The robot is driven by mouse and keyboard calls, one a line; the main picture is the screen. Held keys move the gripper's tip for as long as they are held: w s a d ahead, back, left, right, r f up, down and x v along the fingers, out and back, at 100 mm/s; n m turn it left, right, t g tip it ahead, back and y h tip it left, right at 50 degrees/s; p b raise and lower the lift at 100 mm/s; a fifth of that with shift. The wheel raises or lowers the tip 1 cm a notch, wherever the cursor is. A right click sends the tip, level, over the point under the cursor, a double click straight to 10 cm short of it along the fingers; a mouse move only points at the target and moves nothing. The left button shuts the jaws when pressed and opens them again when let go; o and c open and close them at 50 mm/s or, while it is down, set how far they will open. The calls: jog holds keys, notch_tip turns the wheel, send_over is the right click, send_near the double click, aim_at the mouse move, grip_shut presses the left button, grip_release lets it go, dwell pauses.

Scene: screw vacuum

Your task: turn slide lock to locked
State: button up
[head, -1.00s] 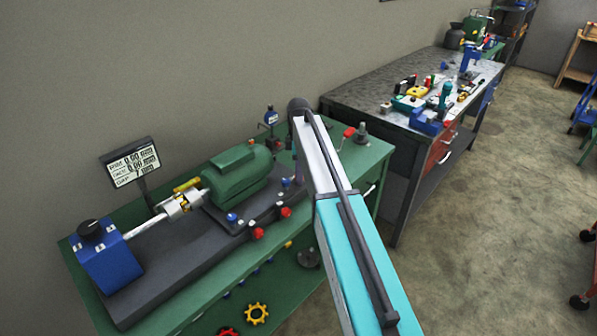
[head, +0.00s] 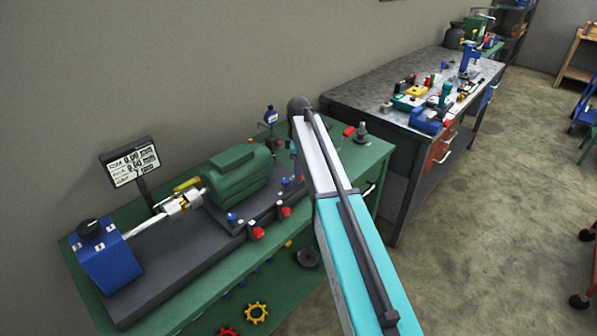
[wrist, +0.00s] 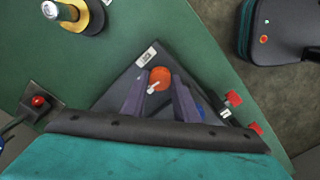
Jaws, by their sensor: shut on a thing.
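In the wrist view, a round orange knob (wrist: 160,76) with a small white pointer sits near the corner of a dark base plate. I take it for the slide lock. A small white label (wrist: 147,54) is fixed beside it. My gripper (wrist: 159,88) has its two purple-grey fingers on either side of the knob, shut on it. The finger contacts are partly hidden. In the head view, my arm hides the knob and most of the gripper at the right end of the green machine (head: 240,172).
Red knobs (wrist: 233,98) line the base edge to the right, with a blue knob (wrist: 199,110) close to my right finger. A red-tipped lever (wrist: 40,102) stands at left. The green bench top (wrist: 90,65) is clear between them. A dark workbench (head: 360,95) stands beyond.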

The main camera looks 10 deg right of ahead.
jog(key=m, duration=0.3)
jog(key=shift+m, duration=0.4)
jog(key=m, duration=0.8)
jog(key=shift+m, duration=0.4)
jog(key=shift+d+m, duration=0.1)
jog(key=shift+m, duration=1.9)
jog(key=o, duration=1.1)
jog(key=shift+c, duration=0.2)
